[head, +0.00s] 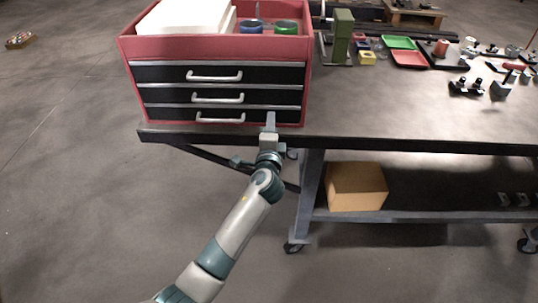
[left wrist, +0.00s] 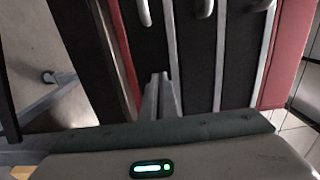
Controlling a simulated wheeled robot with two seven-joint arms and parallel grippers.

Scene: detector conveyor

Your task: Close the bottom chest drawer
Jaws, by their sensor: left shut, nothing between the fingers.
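The red chest (head: 125,60) stands on the table's left end, with three black drawers stacked in its front. The bottom drawer (head: 180,114) is the lowest black panel, with a silver handle (head: 220,118). It looks about level with the drawers above. My left gripper (head: 270,118) is shut and empty, its tips at the bottom drawer's front, right of the handle. In the left wrist view the shut fingers (left wrist: 160,78) point at the bottom drawer (left wrist: 140,45), which appears as the leftmost black strip; I cannot tell if they touch. My right gripper is not in view.
A white box (head: 185,17), a blue roll (head: 251,26) and a green roll (head: 286,27) are in the chest's top. Green and red trays and tools lie further right on the table (head: 400,125). A cardboard box (head: 356,187) sits on the lower shelf.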

